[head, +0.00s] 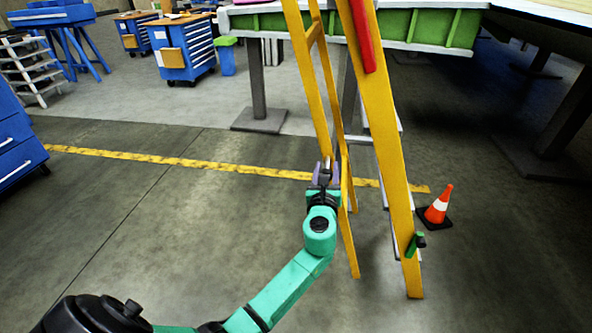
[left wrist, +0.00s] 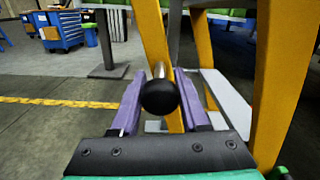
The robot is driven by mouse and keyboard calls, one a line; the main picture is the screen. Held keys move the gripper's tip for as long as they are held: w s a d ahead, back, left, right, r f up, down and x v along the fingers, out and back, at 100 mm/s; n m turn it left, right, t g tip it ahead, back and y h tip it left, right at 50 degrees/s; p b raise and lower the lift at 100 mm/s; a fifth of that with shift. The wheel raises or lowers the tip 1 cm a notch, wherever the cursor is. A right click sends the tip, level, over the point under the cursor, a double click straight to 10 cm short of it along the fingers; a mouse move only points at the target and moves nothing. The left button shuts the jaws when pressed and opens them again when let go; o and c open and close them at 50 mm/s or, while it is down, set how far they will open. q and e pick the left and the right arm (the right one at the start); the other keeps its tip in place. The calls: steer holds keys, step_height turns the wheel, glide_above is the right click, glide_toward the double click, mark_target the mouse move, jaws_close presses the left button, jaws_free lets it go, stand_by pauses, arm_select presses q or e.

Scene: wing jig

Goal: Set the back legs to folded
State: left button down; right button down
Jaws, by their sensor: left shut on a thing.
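A yellow stepladder (head: 380,150) stands on the floor in the head view, with a red strip on its upper right rail. Its slimmer back legs (head: 308,80) stand to the left, apart from the wide front rail at the bottom. A black ball knob (left wrist: 160,97) on a short grey rod shows in the left wrist view, beside a yellow leg (left wrist: 153,40). My left gripper (head: 325,175) is at that leg, its purple fingers (left wrist: 160,105) on both sides of the knob and shut on it. The exact finger contact is hard to see. My right gripper is out of view.
An orange traffic cone (head: 437,205) stands right of the ladder. A green-edged wing structure (head: 420,28) on grey posts is behind it. Blue tool cabinets (head: 185,50) stand at the back left. The floor left of the ladder is clear.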

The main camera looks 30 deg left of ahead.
arm_select(q)
steer(key=w+d+r+n, duration=0.1)
steer(key=w+d+r, duration=0.1)
steer(key=d, duration=0.5)
steer(key=shift+w+r, duration=0.15)
steer(key=shift+r, duration=0.45)
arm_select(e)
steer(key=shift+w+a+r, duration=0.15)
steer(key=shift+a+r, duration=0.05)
arm_select(q)
steer(key=shift+c, duration=2.2)
jaws_free()
steer(key=shift+w+d, duration=0.1)
steer(key=shift+d, duration=0.1)
steer(key=shift+w+d, duration=0.1)
steer(key=shift+d, duration=0.1)
steer(key=shift+a+f, duration=0.1)
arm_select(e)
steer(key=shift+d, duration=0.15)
arm_select(q)
steer(key=shift+f, duration=0.1)
